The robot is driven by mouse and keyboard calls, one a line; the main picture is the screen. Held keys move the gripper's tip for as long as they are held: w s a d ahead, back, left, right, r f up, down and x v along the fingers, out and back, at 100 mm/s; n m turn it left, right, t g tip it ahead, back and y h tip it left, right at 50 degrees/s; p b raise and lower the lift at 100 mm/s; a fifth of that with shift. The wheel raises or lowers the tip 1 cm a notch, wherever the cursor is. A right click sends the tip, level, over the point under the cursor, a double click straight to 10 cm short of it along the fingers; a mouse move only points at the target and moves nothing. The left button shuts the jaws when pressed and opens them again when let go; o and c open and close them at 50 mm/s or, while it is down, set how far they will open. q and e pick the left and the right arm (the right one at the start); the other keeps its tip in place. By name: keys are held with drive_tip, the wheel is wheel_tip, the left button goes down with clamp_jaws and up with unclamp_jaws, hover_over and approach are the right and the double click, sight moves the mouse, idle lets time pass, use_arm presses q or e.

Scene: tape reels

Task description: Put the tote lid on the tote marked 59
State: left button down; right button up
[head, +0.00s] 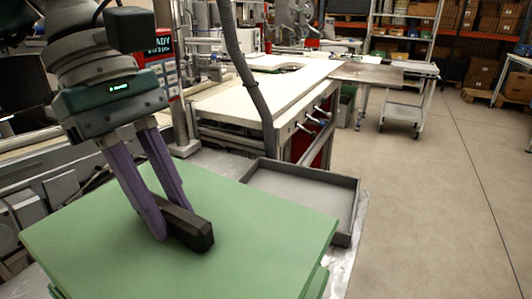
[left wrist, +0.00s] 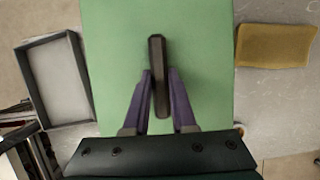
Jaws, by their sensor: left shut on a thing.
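The tote lid (head: 270,235) is a flat green panel with a dark bar handle (head: 190,228) on its top. My left gripper (head: 172,222) points down, with its purple fingers shut on the handle. In the left wrist view the lid (left wrist: 205,40) fills the middle, and the handle (left wrist: 158,50) lies between the fingertips. Another green edge (head: 318,284) shows just under the lid's right corner. Most of what is below is hidden by the lid, and I cannot tell how closely they sit together. No number 59 is visible. My right gripper is not in view.
A shallow grey tray (head: 300,190) lies just behind the lid on the bench; it shows at left in the wrist view (left wrist: 57,80). A yellow-brown flat piece (left wrist: 275,46) lies on the other side. A grey hose and post stand behind. Open floor is at right.

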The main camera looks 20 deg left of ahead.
sight(175, 254)
use_arm(q)
drive_tip(key=shift+a+f+n, duration=0.2)
drive_tip(key=shift+f+n, duration=0.1)
drive_tip(key=shift+f, duration=0.05)
wheel_tip(175, 254, down, 6)
drive_tip(key=b, duration=0.4)
drive_tip(key=shift+f+b, duration=0.15)
drive_tip(key=shift+b, duration=0.15)
drive_tip(key=shift+f+b, duration=0.4)
drive_tip(key=shift+b, duration=0.15)
drive_tip(key=c, duration=0.7)
unclamp_jaws()
drive_tip(key=shift+o, duration=0.2)
drive_tip(key=v, duration=1)
drive_tip(key=shift+s, duration=0.1)
